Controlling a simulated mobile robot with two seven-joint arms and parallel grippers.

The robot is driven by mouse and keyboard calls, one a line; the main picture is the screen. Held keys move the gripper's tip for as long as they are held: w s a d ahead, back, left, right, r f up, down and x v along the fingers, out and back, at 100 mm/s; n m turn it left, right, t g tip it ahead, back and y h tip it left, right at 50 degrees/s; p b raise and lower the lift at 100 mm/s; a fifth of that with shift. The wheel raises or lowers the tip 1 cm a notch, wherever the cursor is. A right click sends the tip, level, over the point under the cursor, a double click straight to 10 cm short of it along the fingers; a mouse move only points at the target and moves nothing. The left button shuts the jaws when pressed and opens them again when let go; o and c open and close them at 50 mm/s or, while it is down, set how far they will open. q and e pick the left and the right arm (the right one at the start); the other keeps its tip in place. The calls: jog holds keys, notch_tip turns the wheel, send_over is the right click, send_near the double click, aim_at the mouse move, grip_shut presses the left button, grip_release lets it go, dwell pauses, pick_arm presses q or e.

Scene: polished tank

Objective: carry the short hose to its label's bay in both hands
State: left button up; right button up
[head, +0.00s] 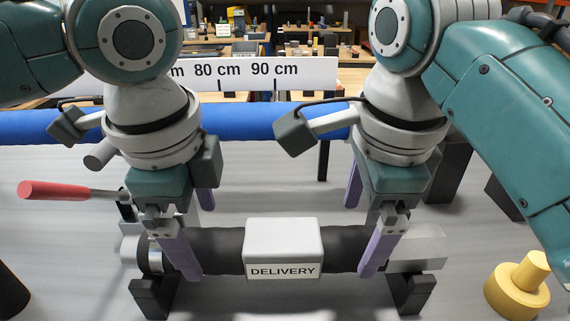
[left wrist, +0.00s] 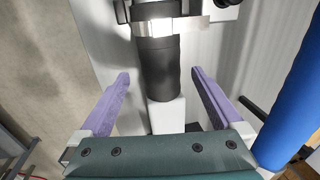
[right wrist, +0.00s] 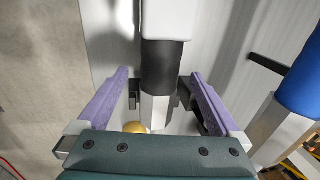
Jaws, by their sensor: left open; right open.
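The short hose (head: 345,246) is a black tube with metal end fittings. It lies level across two black supports, and a pale block with a DELIVERY label (head: 283,271) sits around its middle. My left gripper (head: 200,240) is over its left part, with open purple fingers on either side. In the left wrist view the hose (left wrist: 158,70) runs between these fingers with gaps at both sides. My right gripper (head: 358,240) is over its right part, also open. In the right wrist view the hose (right wrist: 161,65) lies between the fingers, apart from both.
A long blue hose (head: 250,122) runs behind, below a white ruler board (head: 310,75). A red-handled lever (head: 55,191) is at the left and a yellow knob (head: 518,288) at the front right. Benches with clutter stand far behind. No marked bay is clearly visible.

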aim_at(205, 238)
pick_arm(q)
jog(key=shift+w+f, duration=0.2)
jog(key=shift+f, duration=0.7)
jog(key=shift+w+f, duration=0.15)
jog(key=shift+f, duration=0.75)
jog(key=shift+w+f, duration=0.2)
jog(key=shift+f, duration=0.7)
pick_arm(e)
jog(key=shift+w+f, duration=0.2)
jog(key=shift+f, duration=0.7)
jog(key=shift+w+f, duration=0.15)
jog(key=shift+f, duration=0.75)
jog(key=shift+w+f, duration=0.2)
jog(key=shift+f, duration=0.7)
pick_arm(q)
grip_shut()
pick_arm(e)
grip_shut()
pick_arm(q)
jog(key=shift+r, duration=0.1)
pick_arm(e)
jog(key=shift+r, duration=0.1)
